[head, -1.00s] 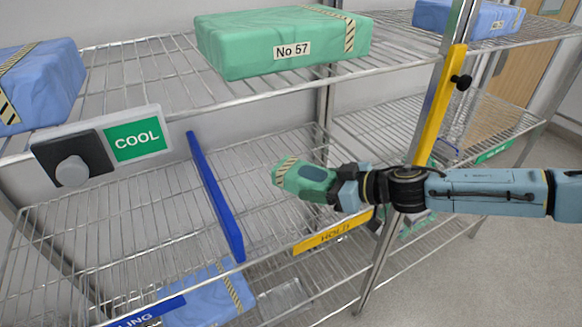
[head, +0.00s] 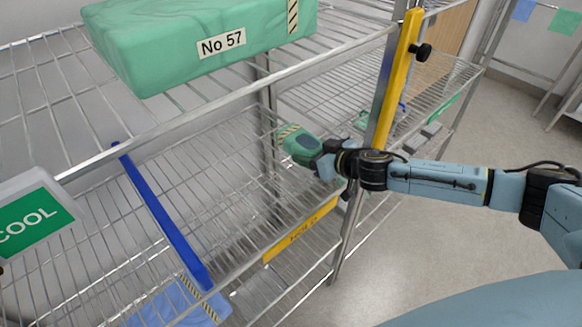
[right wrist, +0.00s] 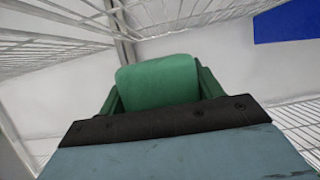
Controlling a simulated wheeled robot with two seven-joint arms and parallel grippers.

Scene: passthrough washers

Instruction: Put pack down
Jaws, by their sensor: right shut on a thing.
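In the right wrist view the green pack (right wrist: 158,82) fills the space between the fingers. The shelf's front edge bears a yellow HOLD label (head: 300,230). The pack appears raised above the wires, though its underside is hidden. My left gripper is not in view.
A large green pack marked No 57 (head: 205,45) sits on the upper shelf. A blue divider bar (head: 165,218) lies left of my gripper. A yellow upright (head: 398,75) stands just right of it. A blue pack (head: 180,303) is on the shelf below. A COOL sign (head: 30,215) hangs at left.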

